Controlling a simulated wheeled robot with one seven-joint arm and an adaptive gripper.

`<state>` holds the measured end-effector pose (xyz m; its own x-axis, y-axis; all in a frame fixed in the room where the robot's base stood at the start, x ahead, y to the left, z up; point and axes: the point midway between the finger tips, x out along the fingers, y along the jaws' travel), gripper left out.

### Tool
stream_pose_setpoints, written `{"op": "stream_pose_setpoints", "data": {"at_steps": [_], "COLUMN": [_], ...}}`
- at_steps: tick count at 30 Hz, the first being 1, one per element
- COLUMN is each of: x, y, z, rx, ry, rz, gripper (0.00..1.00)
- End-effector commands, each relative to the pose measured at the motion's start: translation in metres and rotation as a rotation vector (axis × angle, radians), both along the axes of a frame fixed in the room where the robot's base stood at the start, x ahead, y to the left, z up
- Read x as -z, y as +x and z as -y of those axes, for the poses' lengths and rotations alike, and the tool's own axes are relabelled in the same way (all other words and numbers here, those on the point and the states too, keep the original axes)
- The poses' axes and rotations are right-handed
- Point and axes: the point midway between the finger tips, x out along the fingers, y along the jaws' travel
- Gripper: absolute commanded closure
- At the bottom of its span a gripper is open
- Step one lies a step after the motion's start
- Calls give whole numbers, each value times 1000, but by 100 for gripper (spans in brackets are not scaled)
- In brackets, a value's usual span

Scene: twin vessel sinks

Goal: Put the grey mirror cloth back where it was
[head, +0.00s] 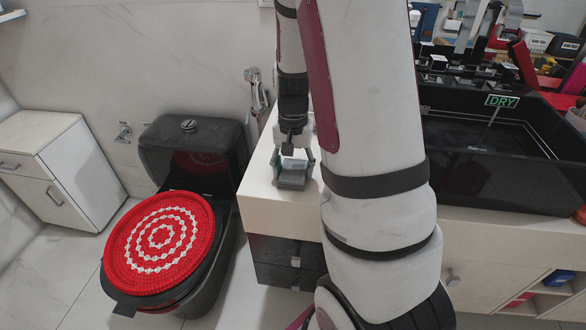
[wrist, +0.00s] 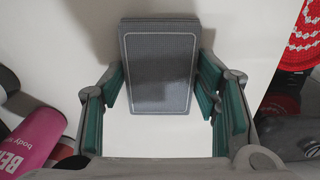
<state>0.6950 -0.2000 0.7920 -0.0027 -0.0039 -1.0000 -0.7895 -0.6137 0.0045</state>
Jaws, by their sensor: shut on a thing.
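The grey mirror cloth (wrist: 158,66) is a flat, folded-looking rectangle with a pale stitched border. In the wrist view it sits between the green-lined fingers of my gripper (wrist: 161,82). My gripper is shut on it. In the head view my gripper (head: 294,158) points down at the left end of the white counter (head: 265,205), with the cloth (head: 291,181) low between its fingers. The cloth is at or just above the counter top; I cannot tell whether it touches. My own arm hides the counter to the right of it.
A black sink (head: 480,185) with a DRY sign (head: 502,100) stands on the counter at right. A toilet with a red-and-white lid cover (head: 160,240) stands left of the counter. A pink bottle (wrist: 38,135) lies left of my gripper in the wrist view.

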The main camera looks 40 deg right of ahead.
Motion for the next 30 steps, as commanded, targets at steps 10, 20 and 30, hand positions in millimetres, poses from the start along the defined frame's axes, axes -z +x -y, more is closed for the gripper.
{"op": "stream_pose_setpoints", "data": {"at_steps": [10,20,30], "x": [0,-16,-84], "y": [0,0,0], "z": [0,0,0], "rx": [-1,-3,-1], "ry": [0,-1,-3], "rz": [-1,1,3], "gripper": [24,24,24]}}
